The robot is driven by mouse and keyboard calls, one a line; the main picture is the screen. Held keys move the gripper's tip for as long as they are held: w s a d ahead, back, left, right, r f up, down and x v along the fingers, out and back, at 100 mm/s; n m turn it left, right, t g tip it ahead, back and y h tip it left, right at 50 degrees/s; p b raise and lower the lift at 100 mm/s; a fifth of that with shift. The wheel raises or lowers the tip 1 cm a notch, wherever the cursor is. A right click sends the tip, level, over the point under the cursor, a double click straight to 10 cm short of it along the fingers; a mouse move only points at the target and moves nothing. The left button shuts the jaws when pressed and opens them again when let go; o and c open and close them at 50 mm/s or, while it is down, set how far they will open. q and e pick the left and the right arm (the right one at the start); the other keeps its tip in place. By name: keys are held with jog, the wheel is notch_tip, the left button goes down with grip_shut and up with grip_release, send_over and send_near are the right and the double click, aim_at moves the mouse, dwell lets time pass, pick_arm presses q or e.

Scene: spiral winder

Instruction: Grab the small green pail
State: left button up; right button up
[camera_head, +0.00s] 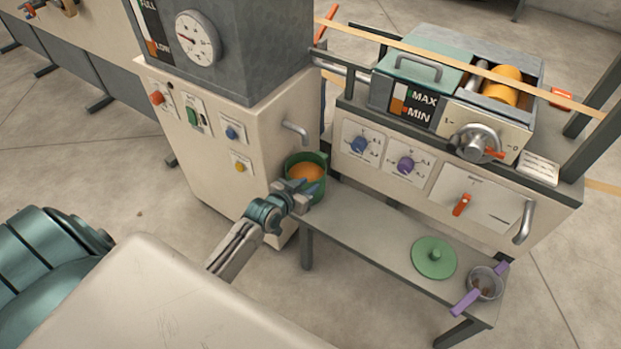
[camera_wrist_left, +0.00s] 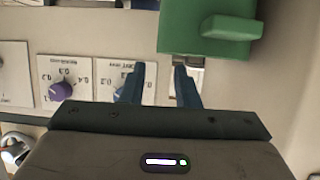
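The small green pail (camera_head: 319,163) with orange contents stands under the spout of the cream machine in the head view. I cannot tell whether a finger touches the pail. My right gripper is out of view.
The cream machine (camera_head: 212,160) with a metal spout (camera_head: 295,132) rises behind the pail. A grey bench (camera_head: 365,232) to the right bears a green lid (camera_head: 434,258) and a purple-handled pot (camera_head: 485,284). The control panel (camera_head: 430,180) stands above the bench.

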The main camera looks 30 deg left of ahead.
aim_at(321, 177)
pick_arm(q)
jog(key=x, duration=0.2)
jog(key=shift+w+f, duration=0.1)
jog(key=shift+w, duration=0.2)
jog(key=x, duration=0.3)
jog(key=shift+w+f+b, duration=0.15)
jog(key=shift+w+b, duration=0.15)
jog(key=shift+b, duration=0.05)
jog(key=shift+w+f, duration=0.2)
jog(key=shift+w, duration=0.3)
jog(key=c, duration=0.6)
grip_shut()
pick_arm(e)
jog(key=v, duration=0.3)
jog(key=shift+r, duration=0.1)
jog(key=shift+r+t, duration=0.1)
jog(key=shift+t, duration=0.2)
